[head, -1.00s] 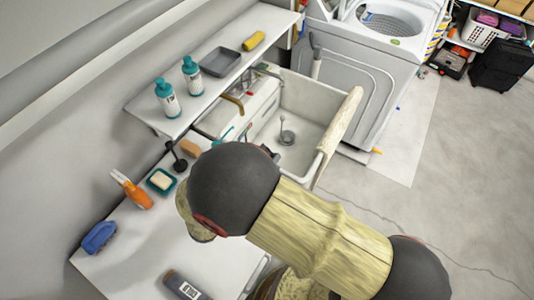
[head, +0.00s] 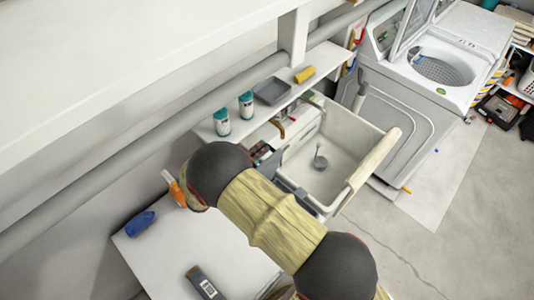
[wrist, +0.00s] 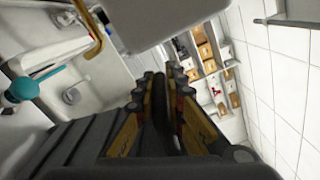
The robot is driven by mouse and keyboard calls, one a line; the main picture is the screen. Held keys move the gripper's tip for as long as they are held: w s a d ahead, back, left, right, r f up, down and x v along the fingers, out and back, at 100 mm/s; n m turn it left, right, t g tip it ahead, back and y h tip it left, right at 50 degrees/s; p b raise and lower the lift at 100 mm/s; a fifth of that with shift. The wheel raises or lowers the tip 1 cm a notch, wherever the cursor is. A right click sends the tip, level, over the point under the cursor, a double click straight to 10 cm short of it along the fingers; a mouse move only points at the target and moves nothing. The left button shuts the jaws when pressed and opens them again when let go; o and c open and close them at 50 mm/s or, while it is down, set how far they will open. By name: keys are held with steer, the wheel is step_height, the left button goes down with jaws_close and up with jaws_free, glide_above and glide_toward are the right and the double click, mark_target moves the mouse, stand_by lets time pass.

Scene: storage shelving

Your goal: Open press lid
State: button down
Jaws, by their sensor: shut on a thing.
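I cannot make out a press or its lid for certain in either view. My gripper (wrist: 160,84) shows in the wrist view with its two yellow-brown fingers close together. They are shut on a narrow dark bar (wrist: 160,112), whose identity I cannot tell. In the head view my arm hides most of the gripper; a dark and red part shows beside the sink's left edge. A large pale grey panel (wrist: 160,20) fills the upper middle of the wrist view, close to the camera.
The white sink (head: 335,150) lies beyond my arm. A washing machine (head: 425,90) with its lid raised stands behind it. A narrow shelf (head: 222,140) holds bottles (head: 246,104) and a grey tray (head: 272,91). A spray bottle (head: 174,187) and blue brush (head: 140,224) rest at left.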

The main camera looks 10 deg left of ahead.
steer(key=shift+w+a, duration=0.55)
steer(key=shift+a, duration=0.1)
steer(key=shift+f, duration=0.1)
steer(key=c, duration=2)
jaws_free()
steer(key=shift+o, duration=0.8)
steer(key=shift+s, duration=0.1)
steer(key=v, duration=1.2)
